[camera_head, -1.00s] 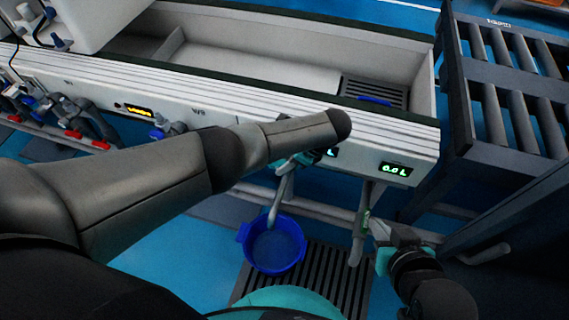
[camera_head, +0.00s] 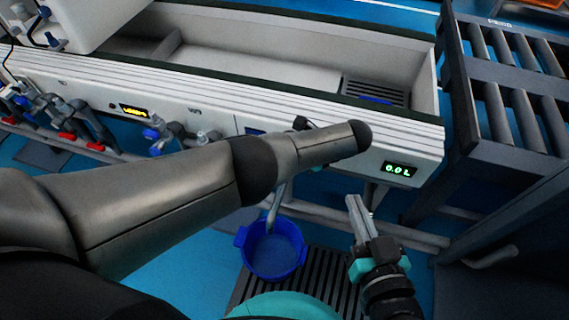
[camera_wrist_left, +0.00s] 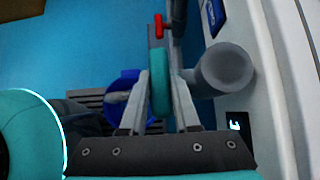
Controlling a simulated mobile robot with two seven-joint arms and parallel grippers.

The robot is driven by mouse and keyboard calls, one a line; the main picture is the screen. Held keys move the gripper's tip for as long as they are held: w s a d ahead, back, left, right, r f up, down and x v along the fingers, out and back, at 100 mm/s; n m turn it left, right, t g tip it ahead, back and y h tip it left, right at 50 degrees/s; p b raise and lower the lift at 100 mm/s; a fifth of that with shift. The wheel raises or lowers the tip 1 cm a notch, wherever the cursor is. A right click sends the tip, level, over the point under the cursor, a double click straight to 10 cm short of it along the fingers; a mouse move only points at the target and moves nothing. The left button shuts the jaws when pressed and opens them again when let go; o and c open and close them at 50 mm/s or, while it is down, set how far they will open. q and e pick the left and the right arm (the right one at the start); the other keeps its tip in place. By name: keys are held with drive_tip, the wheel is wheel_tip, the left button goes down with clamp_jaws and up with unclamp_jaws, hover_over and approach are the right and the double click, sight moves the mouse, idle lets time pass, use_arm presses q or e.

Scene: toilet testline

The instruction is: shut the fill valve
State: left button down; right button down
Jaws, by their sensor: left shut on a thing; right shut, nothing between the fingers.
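In the left wrist view a teal, disc-like handle (camera_wrist_left: 160,82), seen nearly edge-on, stands between the fingers of my left gripper (camera_wrist_left: 157,92), which is shut on it. It looks like the fill valve's handle, beside a grey round pipe end (camera_wrist_left: 226,68). In the head view my left forearm hides most of this gripper and the valve. My right gripper (camera_head: 357,203) is shut and empty, pointing up in front of the pipes below the bench's right end.
A display (camera_head: 398,169) on the bench front reads 0.0 L. A red handle (camera_wrist_left: 158,26) lies beyond my left fingers. A dark roller rack (camera_head: 462,120) stands at the right.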

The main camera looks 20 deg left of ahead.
idle(0.3)
use_arm(q)
drive_tip(key=c, duration=0.6)
unclamp_jaws()
drive_tip(key=shift+c, duration=0.2)
